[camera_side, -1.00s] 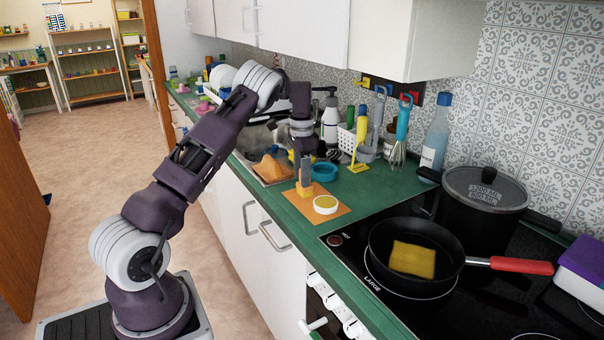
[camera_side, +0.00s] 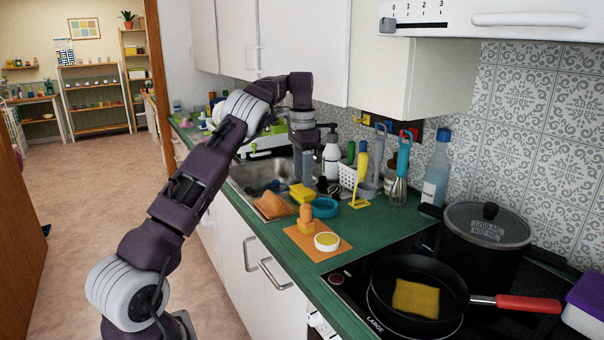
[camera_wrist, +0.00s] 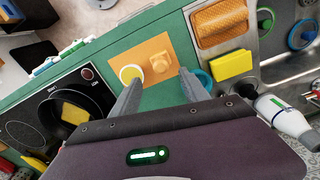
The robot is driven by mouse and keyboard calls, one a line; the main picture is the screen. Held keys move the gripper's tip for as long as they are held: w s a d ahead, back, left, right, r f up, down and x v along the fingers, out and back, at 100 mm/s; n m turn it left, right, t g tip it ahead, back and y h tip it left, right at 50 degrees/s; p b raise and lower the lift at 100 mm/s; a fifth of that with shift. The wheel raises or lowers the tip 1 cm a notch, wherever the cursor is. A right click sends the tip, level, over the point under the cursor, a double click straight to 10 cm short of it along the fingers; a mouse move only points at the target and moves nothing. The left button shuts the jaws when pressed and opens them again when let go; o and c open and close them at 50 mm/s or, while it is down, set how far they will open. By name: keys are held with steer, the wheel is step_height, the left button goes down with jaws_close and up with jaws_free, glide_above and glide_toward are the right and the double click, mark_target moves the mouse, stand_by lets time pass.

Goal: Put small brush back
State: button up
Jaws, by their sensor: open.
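The small brush (camera_side: 305,216), with an orange handle and a yellow block at its foot, stands on an orange mat (camera_side: 330,252) at the counter's front. A white round dish (camera_side: 327,241) with yellow inside sits beside it on the mat. My gripper (camera_side: 308,178) is open and empty, above and behind the brush, apart from it. In the wrist view the brush (camera_wrist: 160,62) shows beyond the fingertips of my gripper (camera_wrist: 163,88), between their lines, and the dish (camera_wrist: 130,74) is to its left.
A yellow sponge (camera_side: 302,193), an orange scrubber (camera_side: 273,206) and a teal ring (camera_side: 325,207) lie near the sink. Upright utensils (camera_side: 378,160) stand behind. The hob carries a pan (camera_side: 418,296) and a lidded pot (camera_side: 485,237). Green counter is clear right of the mat.

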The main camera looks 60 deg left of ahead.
steer(key=s+d+r+n+t, duration=0.1)
steer(key=s+d+r+t, duration=0.1)
steer(key=s+d+r, duration=0.6)
steer(key=s+d+r+n+t, duration=0.1)
steer(key=s+d+r+n, duration=0.1)
steer(key=d+r, duration=0.75)
steer(key=s+d+f+t, duration=0.1)
steer(key=s+d+f, duration=0.4)
steer(key=s+d, duration=0.3)
steer(key=s+d+f+t, duration=0.1)
steer(key=s+d+f, duration=0.5)
steer(key=s, duration=0.6)
steer(key=shift+s+d+m+t, duration=0.3)
steer(key=shift+d+m, duration=0.1)
steer(key=shift+d, duration=0.55)
steer(key=shift+o, duration=0.4)
steer(key=shift+w, duration=0.1)
